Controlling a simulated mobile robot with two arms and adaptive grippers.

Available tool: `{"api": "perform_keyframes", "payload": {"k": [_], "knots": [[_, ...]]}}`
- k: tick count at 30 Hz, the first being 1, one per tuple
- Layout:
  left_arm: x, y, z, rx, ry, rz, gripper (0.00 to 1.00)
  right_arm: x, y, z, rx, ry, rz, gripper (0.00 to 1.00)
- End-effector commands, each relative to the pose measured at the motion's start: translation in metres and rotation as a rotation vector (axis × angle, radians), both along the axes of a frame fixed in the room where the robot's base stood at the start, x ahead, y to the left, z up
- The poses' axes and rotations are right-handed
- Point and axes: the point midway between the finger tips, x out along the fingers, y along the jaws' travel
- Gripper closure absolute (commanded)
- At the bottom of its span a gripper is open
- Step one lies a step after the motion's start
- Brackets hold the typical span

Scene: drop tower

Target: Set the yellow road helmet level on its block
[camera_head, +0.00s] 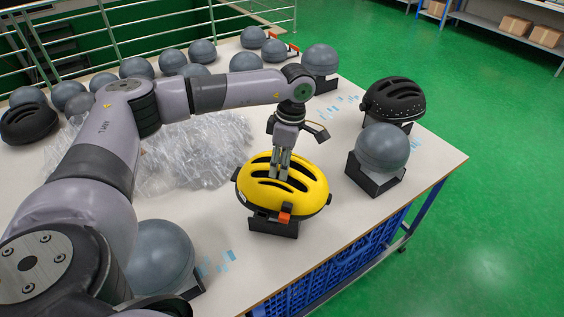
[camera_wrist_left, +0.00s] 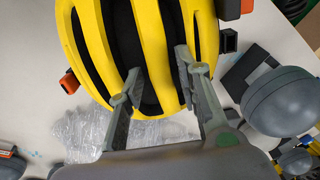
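The yellow road helmet (camera_head: 300,190), with black vents and a dark lower rim, sits over a black block (camera_head: 272,228) near the table's front edge. It looks roughly level; its contact with the block is mostly hidden. An orange part (camera_head: 284,217) shows at its near side. My left gripper (camera_head: 281,172) points down onto the top of the helmet. In the left wrist view, its fingers (camera_wrist_left: 158,62) are apart at the vents, on either side of a yellow rib of the helmet (camera_wrist_left: 152,30). A gap seems to show beside the rib. My right gripper is out of view.
A grey ball on a black block (camera_head: 382,152) stands right of the helmet, a black helmet (camera_head: 394,100) behind it. Another grey ball (camera_head: 160,257) is at the near left. Clear plastic wrap (camera_head: 190,150) lies left of the helmet. Several grey balls line the back.

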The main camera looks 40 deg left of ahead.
Motion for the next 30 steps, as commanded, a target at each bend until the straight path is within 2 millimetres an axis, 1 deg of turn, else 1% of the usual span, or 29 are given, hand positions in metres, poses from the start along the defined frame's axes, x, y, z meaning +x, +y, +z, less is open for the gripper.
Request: {"api": "perform_keyframes", "payload": {"k": [3, 16, 30], "knots": [[0.0000, 0.0001, 0.0003, 0.000, 0.000, 0.000, 0.70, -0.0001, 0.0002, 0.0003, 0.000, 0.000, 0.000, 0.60], [0.0005, 0.0000, 0.0011, 0.000, -0.001, 0.001, 0.98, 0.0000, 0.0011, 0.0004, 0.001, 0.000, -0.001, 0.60], [0.0005, -0.0002, 0.0083, 0.000, -0.002, 0.000, 0.98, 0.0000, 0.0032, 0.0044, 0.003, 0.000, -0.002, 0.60]]}}
